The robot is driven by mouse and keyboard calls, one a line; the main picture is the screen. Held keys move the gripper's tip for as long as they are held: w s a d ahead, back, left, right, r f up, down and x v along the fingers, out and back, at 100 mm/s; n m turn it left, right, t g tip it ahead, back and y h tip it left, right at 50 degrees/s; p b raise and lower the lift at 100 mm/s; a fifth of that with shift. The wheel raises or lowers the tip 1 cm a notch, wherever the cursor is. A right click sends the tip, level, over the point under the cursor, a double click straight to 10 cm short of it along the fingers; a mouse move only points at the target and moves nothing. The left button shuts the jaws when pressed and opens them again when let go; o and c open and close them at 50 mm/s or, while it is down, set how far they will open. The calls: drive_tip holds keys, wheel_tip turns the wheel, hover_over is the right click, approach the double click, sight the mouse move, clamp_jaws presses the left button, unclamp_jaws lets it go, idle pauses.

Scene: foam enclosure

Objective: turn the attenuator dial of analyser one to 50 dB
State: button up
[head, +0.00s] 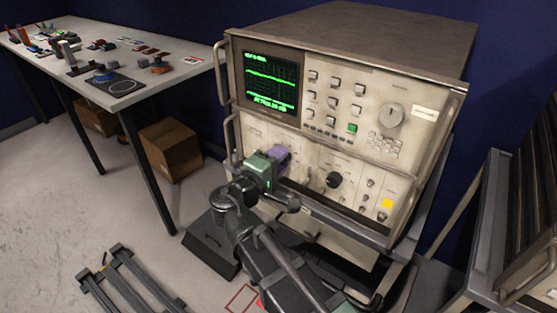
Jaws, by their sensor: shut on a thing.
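The analyser (310,125) is a beige rack instrument with a green trace on its dark screen (271,80). Small green text at the bottom of the screen appears to read ATTEN 50 dB, though it is blurred. My gripper (277,158) is against the left part of the lower front panel, shut on what seems to be the attenuator dial. The gripper and wrist hide that dial and its scale. Whether this is analyser one cannot be read from a label.
A black knob (333,180) and a large grey knob (391,115) are on the same front. Metal handles flank the panel. A workbench (150,80) with tools is at left, above a cardboard box (170,149). A dark rack stands at right.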

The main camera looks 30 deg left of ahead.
idle(0.3)
drive_tip(key=o, duration=0.9)
drive_tip(key=s, duration=0.3)
drive_tip(key=s+a, duration=0.1)
drive_tip(key=s, duration=0.6)
drive_tip(key=shift+s+a, duration=0.35)
drive_tip(key=shift+a, duration=0.05)
